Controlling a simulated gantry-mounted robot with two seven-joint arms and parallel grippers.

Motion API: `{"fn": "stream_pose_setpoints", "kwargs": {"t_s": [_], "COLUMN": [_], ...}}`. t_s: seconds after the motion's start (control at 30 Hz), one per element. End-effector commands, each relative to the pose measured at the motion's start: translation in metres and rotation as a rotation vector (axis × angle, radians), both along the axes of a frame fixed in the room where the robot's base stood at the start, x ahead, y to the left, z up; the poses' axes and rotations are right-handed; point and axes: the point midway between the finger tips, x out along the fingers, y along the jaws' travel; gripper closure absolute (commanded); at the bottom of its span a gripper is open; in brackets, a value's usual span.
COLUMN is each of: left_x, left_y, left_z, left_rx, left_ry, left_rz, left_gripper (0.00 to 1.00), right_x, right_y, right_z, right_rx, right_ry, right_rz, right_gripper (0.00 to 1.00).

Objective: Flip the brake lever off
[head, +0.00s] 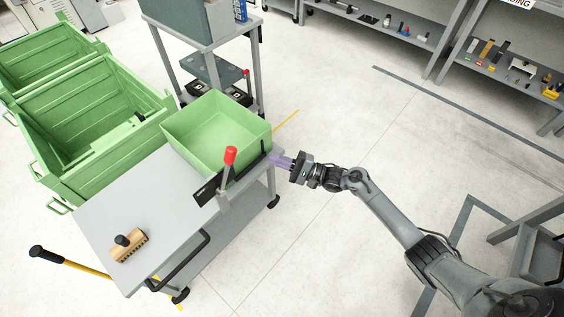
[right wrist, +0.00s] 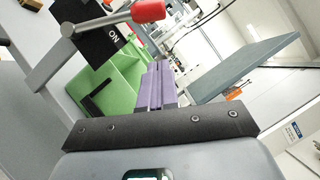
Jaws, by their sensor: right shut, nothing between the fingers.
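The brake lever (head: 230,156) has a red grip on a grey shaft and stands up at the right edge of the grey cart (head: 145,190). A black label plate (head: 206,190) sits at its base. In the right wrist view the red lever grip (right wrist: 148,11) is at the top, and the plate (right wrist: 100,38) reads "ON". My right gripper (head: 282,160) is shut and empty, its purple fingers just right of the green bin and apart from the lever. The fingers also show in the right wrist view (right wrist: 156,85). My left gripper is in neither view.
A green bin (head: 215,130) sits on the cart beside the lever. A wooden brush (head: 129,247) lies near the cart's front left. Large green crates (head: 95,120) stand at the left, and a grey stand (head: 200,50) behind.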

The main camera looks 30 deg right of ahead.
Motion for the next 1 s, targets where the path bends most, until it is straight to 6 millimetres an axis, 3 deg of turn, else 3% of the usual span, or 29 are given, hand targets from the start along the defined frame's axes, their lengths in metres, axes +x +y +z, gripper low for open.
{"fn": "stream_pose_setpoints", "kwargs": {"t_s": [0.33, 0.6, 1.0], "left_x": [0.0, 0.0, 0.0], "left_y": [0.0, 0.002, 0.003], "left_z": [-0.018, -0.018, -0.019], "left_rx": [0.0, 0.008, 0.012], "left_ry": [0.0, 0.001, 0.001], "left_rz": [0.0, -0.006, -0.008], "left_gripper": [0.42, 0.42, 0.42], "right_x": [0.046, 0.045, 0.045], "right_y": [0.043, 0.07, 0.077], "right_z": [0.014, 0.029, 0.033], "right_rx": [0.001, 0.0, 0.0], "right_ry": [-0.003, -0.002, 0.0], "right_rz": [0.001, 0.001, 0.0], "right_gripper": [1.0, 1.0, 1.0]}}
